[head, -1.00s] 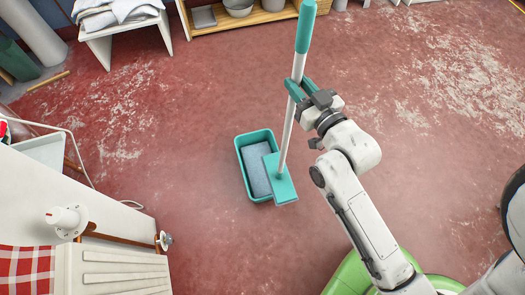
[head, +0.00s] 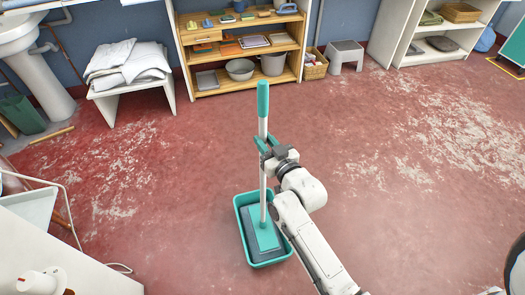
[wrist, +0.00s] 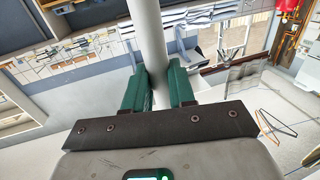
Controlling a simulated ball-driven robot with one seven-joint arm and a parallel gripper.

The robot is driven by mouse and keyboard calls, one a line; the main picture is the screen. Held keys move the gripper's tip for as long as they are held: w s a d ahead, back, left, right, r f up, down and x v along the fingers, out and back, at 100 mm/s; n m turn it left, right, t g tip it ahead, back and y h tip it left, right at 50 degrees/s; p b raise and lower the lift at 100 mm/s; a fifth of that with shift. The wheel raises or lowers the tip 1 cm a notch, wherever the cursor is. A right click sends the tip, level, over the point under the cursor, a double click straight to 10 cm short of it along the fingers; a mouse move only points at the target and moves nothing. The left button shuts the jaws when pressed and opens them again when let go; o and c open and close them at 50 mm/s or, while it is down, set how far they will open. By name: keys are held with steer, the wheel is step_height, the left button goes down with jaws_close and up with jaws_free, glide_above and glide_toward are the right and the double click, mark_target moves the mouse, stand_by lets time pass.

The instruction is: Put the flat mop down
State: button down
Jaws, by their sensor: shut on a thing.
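The flat mop (head: 263,190) has a teal grip on top, a white pole and a teal flat head. It stands nearly upright. My gripper (head: 265,144) is shut on the pole below the grip; in the wrist view its green fingers close on both sides of the pole (wrist: 150,40). The mop head appears within the outline of a teal tub (head: 237,222) on the floor, with grey-blue showing around it. I cannot tell whether the head rests in the tub or hangs just above it. My arm hides part of the tub's right side.
The red worn floor (head: 390,220) is open around the tub. A wooden shelf (head: 243,50) and a white bench with folded cloths (head: 125,65) stand at the back. A grey stool (head: 346,54) is right of the shelf. A white machine (head: 60,260) is at lower left.

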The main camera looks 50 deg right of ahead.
steer(key=shift+w+d+f+b, duration=0.1)
steer(key=shift+w+f+b, duration=0.1)
steer(key=shift+f, duration=0.5)
steer(key=shift+w+f+b, duration=0.2)
steer(key=shift+f, duration=0.55)
steer(key=shift+w+d+f+b, duration=0.1)
steer(key=shift+w+f+b, duration=0.1)
steer(key=shift+f, duration=0.5)
steer(key=shift+f, duration=0.2)
steer(key=c, duration=0.9)
jaws_free()
steer(key=shift+a, duration=0.1)
steer(key=shift+c, duration=0.2)
